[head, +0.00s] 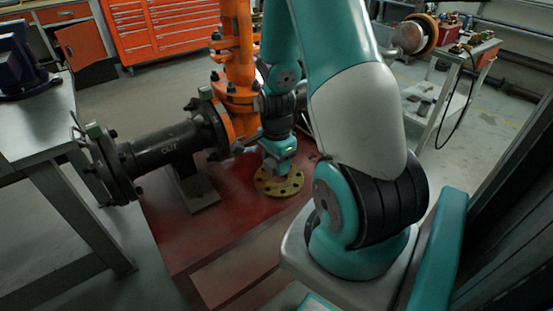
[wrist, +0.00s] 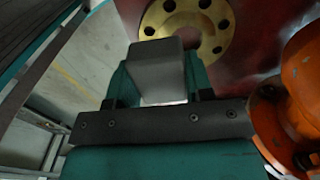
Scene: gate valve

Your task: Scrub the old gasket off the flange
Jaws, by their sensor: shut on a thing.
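The flange (head: 279,182) is a flat, round, yellowish disc with dark bolt holes, lying on a red base. It also shows at the top of the wrist view (wrist: 213,24), where the held block covers part of it. My gripper (head: 281,158) is just above the flange, pointing down. In the wrist view my gripper's teal fingers (wrist: 160,78) are shut on a grey block (wrist: 157,66), which I take for the scrubbing tool. I cannot tell whether the block touches the flange. I cannot make out the old gasket on the disc.
An orange valve body (head: 240,75) stands close left of my gripper and also fills the right side of the wrist view (wrist: 300,90). A black pipe marked OUT (head: 170,148) runs left from it. A metal table (head: 35,125) is at left, a cart (head: 445,95) at right.

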